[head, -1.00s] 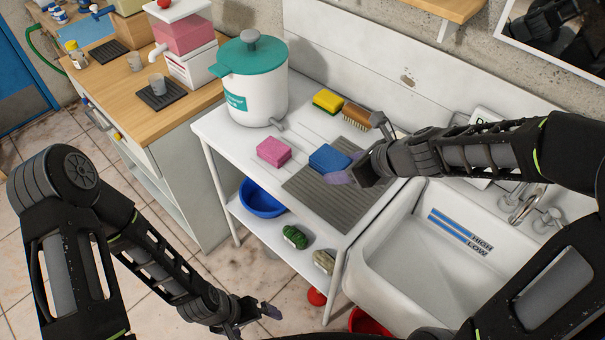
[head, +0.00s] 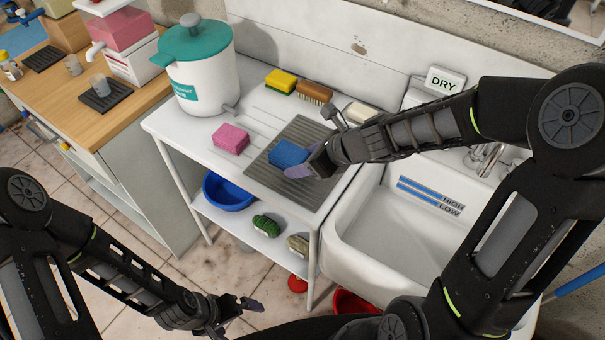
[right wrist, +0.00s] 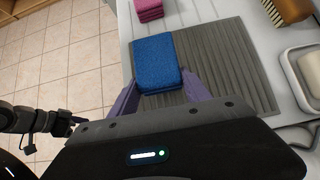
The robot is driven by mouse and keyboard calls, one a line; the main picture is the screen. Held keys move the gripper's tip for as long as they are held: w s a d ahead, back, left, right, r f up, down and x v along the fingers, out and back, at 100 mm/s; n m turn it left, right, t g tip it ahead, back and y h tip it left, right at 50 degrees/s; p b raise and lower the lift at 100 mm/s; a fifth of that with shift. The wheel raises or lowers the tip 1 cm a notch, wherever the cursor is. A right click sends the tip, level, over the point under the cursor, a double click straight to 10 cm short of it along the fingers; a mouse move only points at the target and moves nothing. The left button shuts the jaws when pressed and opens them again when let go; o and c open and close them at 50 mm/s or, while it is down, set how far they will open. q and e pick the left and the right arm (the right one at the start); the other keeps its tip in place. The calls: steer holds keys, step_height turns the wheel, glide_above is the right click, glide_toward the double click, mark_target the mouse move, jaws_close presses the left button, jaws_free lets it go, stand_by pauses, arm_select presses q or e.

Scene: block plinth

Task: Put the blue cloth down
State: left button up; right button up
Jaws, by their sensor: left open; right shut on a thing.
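The blue cloth (head: 287,154) is a thick folded block at the grey ribbed mat (head: 318,195) on the white table. In the right wrist view the blue cloth (right wrist: 158,62) sits between the purple fingertips of my right gripper (right wrist: 160,90), which is shut on its near end. In the head view my right gripper (head: 301,168) reaches it from the right. The cloth is over the mat; I cannot tell whether it touches it. My left gripper (head: 245,308) is open and empty, low in front of the table, away from the cloth.
A pink sponge (head: 231,139) lies left of the mat. A yellow sponge (head: 280,82), a brown brush (head: 314,92) and a soap dish (head: 360,112) are behind. A white sink (head: 375,225) is at the right. A teal-lidded pot (head: 200,80) stands back left.

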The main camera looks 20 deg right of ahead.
step_height(320, 180, down, 4)
steer(key=b, duration=0.2)
steer(key=shift+r+b, duration=0.1)
steer(key=shift+b, duration=0.3)
steer(key=shift+r, duration=0.1)
steer(key=o, duration=0.9)
steer(key=shift+f, duration=0.2)
steer(key=shift+c, duration=0.2)
steer(key=o, duration=0.5)
steer(key=shift+r, duration=0.1)
